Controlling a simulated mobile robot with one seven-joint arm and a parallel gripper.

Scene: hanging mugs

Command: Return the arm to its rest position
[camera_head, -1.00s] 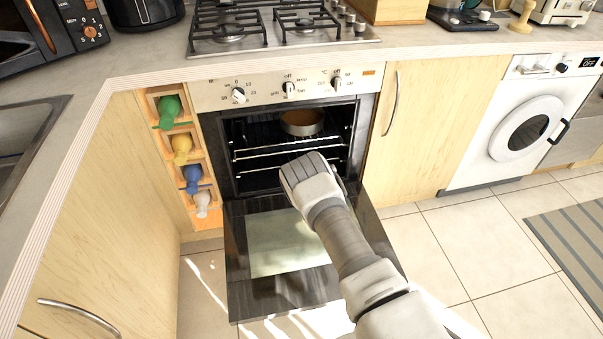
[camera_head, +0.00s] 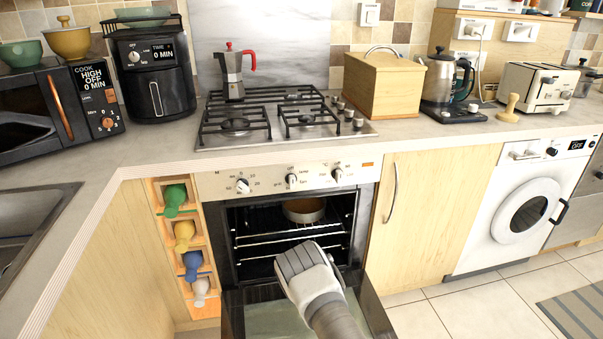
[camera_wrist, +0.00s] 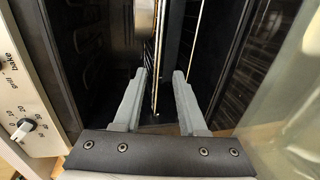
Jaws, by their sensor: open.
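My gripper (camera_head: 308,272) is in front of the open oven (camera_head: 290,235), above its lowered door (camera_head: 370,310). In the head view the fingertips are hidden behind the hand. A round tin with brown contents (camera_head: 304,210) sits on the oven rack, beyond my gripper. Its metal side shows at the top of the wrist view (camera_wrist: 145,18), apart from the fingers.
The oven door juts out under my arm. The counter edge (camera_head: 150,170) runs above, with a hob (camera_head: 285,122) and moka pot (camera_head: 234,75). A bottle rack (camera_head: 182,240) is left of the oven, a washing machine (camera_head: 525,210) to the right.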

